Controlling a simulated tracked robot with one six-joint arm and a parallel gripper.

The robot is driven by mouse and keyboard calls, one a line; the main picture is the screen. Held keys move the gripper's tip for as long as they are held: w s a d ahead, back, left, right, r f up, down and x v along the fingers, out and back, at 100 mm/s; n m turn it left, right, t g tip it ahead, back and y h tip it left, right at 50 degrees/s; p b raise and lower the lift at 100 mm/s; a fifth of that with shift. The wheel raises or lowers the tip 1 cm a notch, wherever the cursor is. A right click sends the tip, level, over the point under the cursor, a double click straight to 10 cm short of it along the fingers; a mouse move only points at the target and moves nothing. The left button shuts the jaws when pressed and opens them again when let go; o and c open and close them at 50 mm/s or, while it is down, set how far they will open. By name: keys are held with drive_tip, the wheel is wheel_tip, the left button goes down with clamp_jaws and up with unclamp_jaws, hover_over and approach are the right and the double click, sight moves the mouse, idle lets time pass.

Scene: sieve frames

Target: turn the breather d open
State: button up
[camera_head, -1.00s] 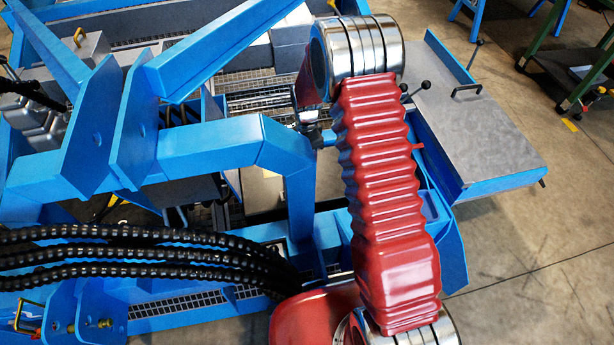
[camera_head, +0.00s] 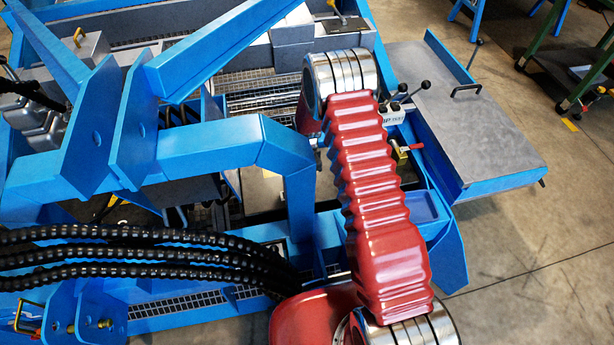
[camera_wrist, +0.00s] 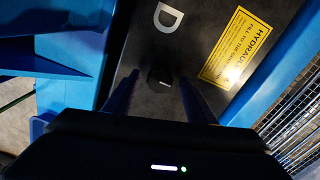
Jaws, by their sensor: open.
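Breather d is a small round black knob (camera_wrist: 159,78) on a dark panel (camera_wrist: 205,35), just below a pale letter D (camera_wrist: 168,17) in the wrist view. A short pale mark shows on the knob and runs roughly sideways. My gripper (camera_wrist: 158,86) is open, with one dark finger on each side of the knob. The fingers look apart from the knob, but their exact depth against it is hard to tell. In the head view my own arm hides the gripper, and I cannot make out the knob there.
A yellow hydraulic label (camera_wrist: 236,47) lies right of the knob. Blue frame beams (camera_wrist: 275,60) border the panel. In the head view, black-knobbed levers (camera_head: 403,92) and a red-handled valve (camera_head: 407,150) stand right of my arm. Black hoses (camera_head: 150,255) cross at lower left.

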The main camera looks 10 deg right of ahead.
drive_tip(key=shift+c, duration=0.3)
drive_tip(key=c, duration=1)
